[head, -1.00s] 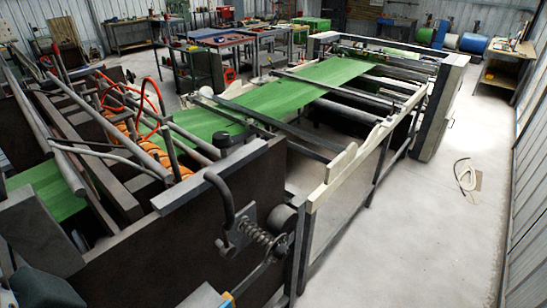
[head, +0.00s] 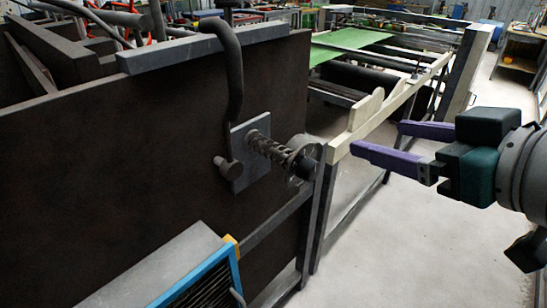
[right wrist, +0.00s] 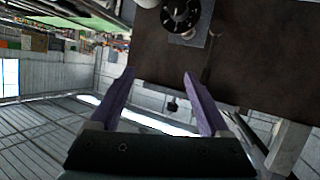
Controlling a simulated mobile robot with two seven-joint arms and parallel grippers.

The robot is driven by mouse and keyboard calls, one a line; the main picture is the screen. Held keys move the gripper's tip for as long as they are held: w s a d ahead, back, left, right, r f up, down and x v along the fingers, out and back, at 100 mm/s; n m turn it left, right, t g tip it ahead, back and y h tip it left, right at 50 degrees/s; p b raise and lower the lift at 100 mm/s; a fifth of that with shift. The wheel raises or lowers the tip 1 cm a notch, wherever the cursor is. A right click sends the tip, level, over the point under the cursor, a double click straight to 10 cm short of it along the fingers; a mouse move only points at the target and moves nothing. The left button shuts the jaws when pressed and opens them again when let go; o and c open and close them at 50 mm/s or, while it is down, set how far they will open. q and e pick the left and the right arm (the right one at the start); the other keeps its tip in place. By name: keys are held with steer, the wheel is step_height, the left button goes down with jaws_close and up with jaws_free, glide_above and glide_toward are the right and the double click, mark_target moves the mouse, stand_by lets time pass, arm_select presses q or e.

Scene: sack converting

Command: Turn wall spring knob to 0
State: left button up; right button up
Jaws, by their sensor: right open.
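The wall spring knob (head: 304,160) is a round dark knob at the right end of a coil spring (head: 268,148), which juts from a grey plate (head: 238,178) on the dark machine wall. In the right wrist view a black dial with white marks (right wrist: 181,14) shows at the top edge, partly cut off; its setting is too small to read. My right gripper (head: 377,138) has purple fingers, spread open and empty. It is right of the knob and apart from it. In the right wrist view, its fingertips (right wrist: 158,73) lie below the dial with nothing between them. My left gripper is out of view.
A bent dark pipe (head: 234,95) rises left of the spring. A cream rail (head: 385,108) and grey frame posts (head: 322,218) stand just behind and beside the knob. A blue-edged box (head: 195,275) sits low in front. The floor at right is clear.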

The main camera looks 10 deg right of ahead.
mark_target(315, 172)
steer(key=w+d+f+n+y+b, duration=0.1)
steer(key=w+f+n+y+b, duration=0.2)
steer(key=f+b, duration=0.65)
steer(key=w+d+f+n+y+b, duration=0.1)
steer(key=d+f+n+y+b, duration=0.3)
steer(key=b, duration=1)
steer(key=shift+m+y, duration=0.3)
steer(key=shift+y, duration=0.4)
steer(key=x, duration=0.7)
steer(key=s+a+p+x, duration=0.1)
steer(key=x, duration=0.2)
steer(key=shift+w+a+f, duration=0.1)
steer(key=shift+a+f, duration=0.1)
steer(key=shift+f, duration=0.1)
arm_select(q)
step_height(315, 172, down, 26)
arm_select(e)
steer(key=shift+w+a, duration=0.25)
steer(key=shift+w, duration=0.05)
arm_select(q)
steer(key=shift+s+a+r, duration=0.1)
arm_select(e)
steer(key=shift+c, duration=0.2)
jaws_close()
arm_select(q)
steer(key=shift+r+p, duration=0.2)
steer(key=shift+p, duration=0.1)
